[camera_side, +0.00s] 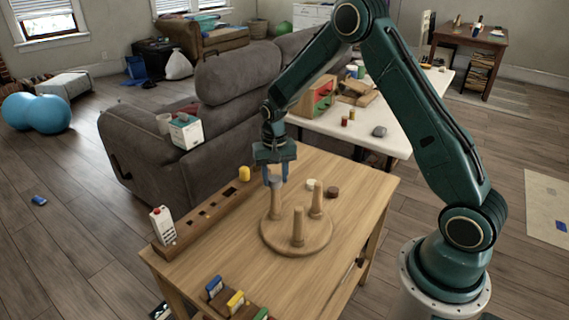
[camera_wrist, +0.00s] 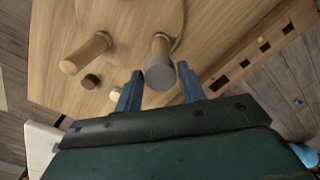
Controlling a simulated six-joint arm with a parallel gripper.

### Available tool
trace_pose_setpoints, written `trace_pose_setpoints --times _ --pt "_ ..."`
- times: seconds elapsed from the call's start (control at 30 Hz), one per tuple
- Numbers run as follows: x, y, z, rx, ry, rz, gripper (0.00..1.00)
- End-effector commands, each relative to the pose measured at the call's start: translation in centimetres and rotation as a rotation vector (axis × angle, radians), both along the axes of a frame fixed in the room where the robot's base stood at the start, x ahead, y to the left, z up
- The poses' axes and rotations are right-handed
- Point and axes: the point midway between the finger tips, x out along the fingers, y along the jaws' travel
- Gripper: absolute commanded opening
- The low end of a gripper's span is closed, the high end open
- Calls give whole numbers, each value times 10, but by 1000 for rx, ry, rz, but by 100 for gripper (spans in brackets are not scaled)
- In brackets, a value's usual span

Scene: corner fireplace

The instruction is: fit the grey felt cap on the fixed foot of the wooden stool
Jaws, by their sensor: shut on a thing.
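The wooden stool lies upside down, its round seat (camera_side: 272,238) flat on the table and its legs pointing up. My gripper (camera_side: 276,181) is above the back-left leg (camera_side: 277,204), fingers pointing down. In the wrist view, my gripper (camera_wrist: 160,88) is shut on the grey felt cap (camera_wrist: 160,77), which sits between the fingers. The cap is in line with the leg (camera_wrist: 160,46) and appears to be at its end. How far it is seated cannot be told. The other legs, front (camera_side: 298,227) and right (camera_side: 317,203), stand clear of the gripper.
A white cap (camera_side: 311,184) and a brown cap (camera_side: 333,192) lie behind the stool. A slotted wooden rail (camera_side: 205,222) with a yellow piece (camera_side: 244,174) and a carton (camera_side: 162,225) runs along the left edge.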

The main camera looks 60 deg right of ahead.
Motion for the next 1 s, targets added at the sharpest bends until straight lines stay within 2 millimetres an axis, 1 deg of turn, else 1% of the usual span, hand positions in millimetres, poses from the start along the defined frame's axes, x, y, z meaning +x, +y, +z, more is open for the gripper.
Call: trace_pose_setpoints --times 0.73,0.77,0.8,0.87,0.9,1.0 --pt "0 0 -8 0 0 0 21" --pt "0 0 -8 0 0 0 43" --pt "0 0 -8 0 0 0 51" --pt "0 0 -8 0 0 0 63" --pt "0 0 -8 0 0 0 65" --pt "0 0 -8 0 0 0 65"
